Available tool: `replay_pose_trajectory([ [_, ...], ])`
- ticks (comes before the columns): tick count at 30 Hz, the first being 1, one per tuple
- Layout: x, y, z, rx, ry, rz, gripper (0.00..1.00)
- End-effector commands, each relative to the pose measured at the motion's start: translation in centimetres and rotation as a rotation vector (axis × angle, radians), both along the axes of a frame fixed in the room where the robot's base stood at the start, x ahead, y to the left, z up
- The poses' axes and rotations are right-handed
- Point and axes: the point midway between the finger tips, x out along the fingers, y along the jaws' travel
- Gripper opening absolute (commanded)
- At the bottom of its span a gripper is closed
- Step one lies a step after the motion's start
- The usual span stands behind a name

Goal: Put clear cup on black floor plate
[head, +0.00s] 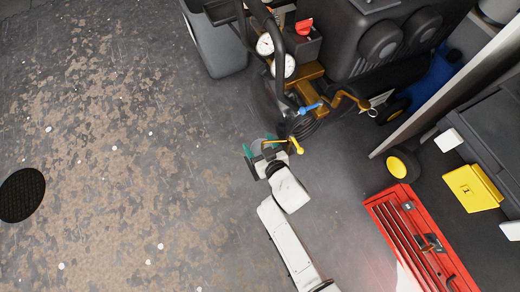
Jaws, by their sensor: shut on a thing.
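My gripper (266,147) is near the middle of the head view, its greenish fingertips pointing up the picture. It is shut on a faint, see-through round thing between the fingers, which looks like the clear cup (259,145). The cup's outline is hard to make out and partly hidden by the gripper. The black floor plate (22,195) is a dark, textured disc lying on the floor at the far left, well apart from my gripper. Its top looks bare.
A black machine (375,40) with gauges, brass pipes and a blue-handled valve stands just above my gripper. A yellow piece (297,145) shows right beside the gripper. A red toolbox (415,245) lies at lower right. The worn floor (130,140) leftward is open, with small white specks.

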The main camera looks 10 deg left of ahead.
Motion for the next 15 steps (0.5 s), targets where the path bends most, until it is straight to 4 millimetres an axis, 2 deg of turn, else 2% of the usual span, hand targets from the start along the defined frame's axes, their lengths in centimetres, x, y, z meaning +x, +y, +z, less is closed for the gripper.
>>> replay_pose_trajectory([
  [9, 0.0, -0.1, -3.5, 0.001, 0.000, 0.000, 0.42],
  [15, 0.0, -0.1, -3.3, 0.001, 0.000, 0.000, 0.42],
])
